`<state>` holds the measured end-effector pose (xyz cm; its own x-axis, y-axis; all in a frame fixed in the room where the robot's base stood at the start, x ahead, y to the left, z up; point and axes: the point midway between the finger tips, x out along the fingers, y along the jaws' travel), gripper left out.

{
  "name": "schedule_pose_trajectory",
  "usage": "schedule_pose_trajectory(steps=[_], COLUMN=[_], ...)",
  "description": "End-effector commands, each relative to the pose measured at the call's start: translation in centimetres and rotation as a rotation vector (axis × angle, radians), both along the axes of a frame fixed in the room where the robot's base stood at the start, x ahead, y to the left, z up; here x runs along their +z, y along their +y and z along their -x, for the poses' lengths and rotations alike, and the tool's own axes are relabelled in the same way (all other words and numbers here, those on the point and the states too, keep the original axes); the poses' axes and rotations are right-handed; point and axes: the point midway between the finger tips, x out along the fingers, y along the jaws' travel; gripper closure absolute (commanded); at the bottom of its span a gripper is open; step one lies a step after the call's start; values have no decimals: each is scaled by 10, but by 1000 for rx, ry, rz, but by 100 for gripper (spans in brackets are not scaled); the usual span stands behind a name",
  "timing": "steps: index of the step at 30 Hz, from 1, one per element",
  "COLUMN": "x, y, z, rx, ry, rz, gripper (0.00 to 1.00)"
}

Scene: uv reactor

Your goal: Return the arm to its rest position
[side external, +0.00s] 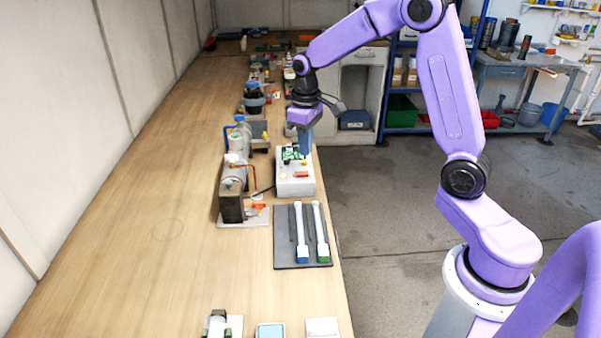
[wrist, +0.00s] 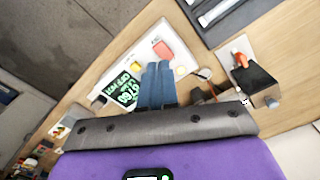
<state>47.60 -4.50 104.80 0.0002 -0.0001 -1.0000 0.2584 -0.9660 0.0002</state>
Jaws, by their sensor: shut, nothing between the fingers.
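My purple arm reaches over the bench from the right in the side external view. My gripper (side external: 304,150) points down just above the far part of a white control box (side external: 295,184). The box has a green-lit display and red and yellow buttons. In the wrist view my gripper's blue fingers (wrist: 157,72) are together with nothing between them. They overlap the white box (wrist: 177,42) between its lit display (wrist: 120,88) and red button (wrist: 162,49). I cannot tell whether the fingertips touch the box.
A metal reactor apparatus (side external: 232,190) with tubing stands left of the box. A dark tray (side external: 284,255) with two white tubes lies nearer the camera. Several small items line the far bench. The wooden bench (side external: 130,215) is clear at left.

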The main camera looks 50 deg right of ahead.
Motion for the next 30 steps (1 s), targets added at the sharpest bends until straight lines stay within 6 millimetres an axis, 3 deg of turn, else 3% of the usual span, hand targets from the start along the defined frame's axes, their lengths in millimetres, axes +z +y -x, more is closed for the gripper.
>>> schedule_pose_trajectory(steps=[6, 16, 20, 23, 30], x=[11, 12, 15, 20, 30], y=[0, 1, 13, 34, 85], z=[0, 1, 10, 28, 97], rx=[1, 3, 36, 96, 289], ry=[0, 0, -2, -5, -11], rz=[0, 0, -1, -1, -4], gripper=[100, 100, 100, 100, 100])
